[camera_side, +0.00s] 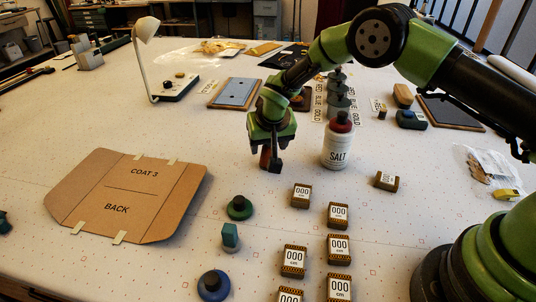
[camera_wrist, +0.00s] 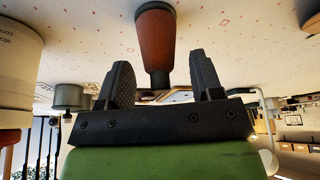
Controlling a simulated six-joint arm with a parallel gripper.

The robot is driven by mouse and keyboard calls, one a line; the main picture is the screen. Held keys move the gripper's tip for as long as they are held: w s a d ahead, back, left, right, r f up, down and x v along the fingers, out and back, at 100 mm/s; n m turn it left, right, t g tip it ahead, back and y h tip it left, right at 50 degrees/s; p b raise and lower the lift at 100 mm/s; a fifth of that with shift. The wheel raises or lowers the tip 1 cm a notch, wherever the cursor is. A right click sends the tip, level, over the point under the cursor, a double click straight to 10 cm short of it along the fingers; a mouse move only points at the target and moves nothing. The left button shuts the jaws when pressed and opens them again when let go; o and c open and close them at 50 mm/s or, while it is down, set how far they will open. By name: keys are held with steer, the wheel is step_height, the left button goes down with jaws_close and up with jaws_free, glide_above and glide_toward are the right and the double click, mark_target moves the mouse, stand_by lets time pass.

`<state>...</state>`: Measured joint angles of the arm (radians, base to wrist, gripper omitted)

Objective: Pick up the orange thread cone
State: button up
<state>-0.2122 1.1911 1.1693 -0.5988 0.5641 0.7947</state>
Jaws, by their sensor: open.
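The orange thread cone (camera_side: 264,158) stands on the pale table in the side view, mostly hidden by my gripper (camera_side: 270,163). In the wrist view, which is upside down, the cone (camera_wrist: 156,38) has its wide dark base on the table and its narrow end toward my gripper. My gripper (camera_wrist: 160,68) is open, with one dark finger to each side of the cone's line. The fingers hold nothing. I cannot tell how far the cone reaches in between them.
Small 000 cm boxes (camera_side: 302,195) and green and blue pieces (camera_side: 239,208) lie in front. A cardboard COAT 3 pattern (camera_side: 128,195) lies flat at left. The table between it and the cone is clear.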

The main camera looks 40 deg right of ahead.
steer(key=c, duration=1)
steer(key=shift+o, duration=0.2)
